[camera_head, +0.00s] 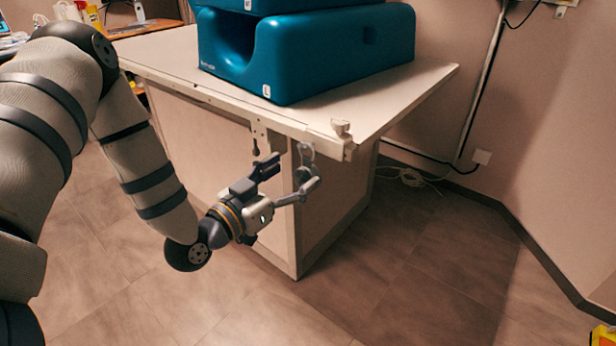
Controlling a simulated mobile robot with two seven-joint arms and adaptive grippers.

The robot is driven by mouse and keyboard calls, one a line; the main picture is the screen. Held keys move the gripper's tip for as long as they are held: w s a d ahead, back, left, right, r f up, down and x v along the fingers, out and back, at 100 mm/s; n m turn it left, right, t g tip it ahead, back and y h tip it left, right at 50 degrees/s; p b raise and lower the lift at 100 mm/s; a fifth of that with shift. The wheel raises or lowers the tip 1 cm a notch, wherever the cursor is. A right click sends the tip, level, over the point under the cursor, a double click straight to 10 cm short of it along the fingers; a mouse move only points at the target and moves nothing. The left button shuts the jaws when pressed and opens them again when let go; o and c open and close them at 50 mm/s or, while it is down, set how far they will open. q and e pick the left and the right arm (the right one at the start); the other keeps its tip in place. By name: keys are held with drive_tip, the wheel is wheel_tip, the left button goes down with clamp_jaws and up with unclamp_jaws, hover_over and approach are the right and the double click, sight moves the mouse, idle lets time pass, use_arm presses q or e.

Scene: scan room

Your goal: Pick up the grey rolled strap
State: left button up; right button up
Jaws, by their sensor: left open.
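A small grey looped thing (306,151), which looks like the rolled strap, hangs at the front edge of the white table (170,55), just below its side rail. It is small, and its lower part is hard to tell apart from my finger. My left gripper (295,170) is open in front of the table, its fingers pointing right and slightly up. The far fingertip is close to the grey loop; I cannot tell whether they touch. Nothing shows held in the jaws. My right gripper is not in view.
Teal foam blocks (310,55) are stacked on the table. The table's rail and corner bracket (343,145) overhang near my gripper. A cable (410,177) lies by the wall. Tiled floor (390,275) is clear at front right; a yellow object (602,335) shows bottom right.

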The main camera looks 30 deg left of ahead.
sight(306, 166)
use_arm(q)
drive_tip(key=w, duration=0.4)
drive_tip(key=shift+w+d+f+b, duration=0.25)
drive_tip(key=shift+w+b, duration=0.05)
drive_tip(key=shift+w, duration=0.05)
drive_tip(key=shift+w+r, duration=0.1)
drive_tip(key=shift+w, duration=0.3)
drive_tip(key=shift+s, duration=0.1)
drive_tip(key=c, duration=1.4)
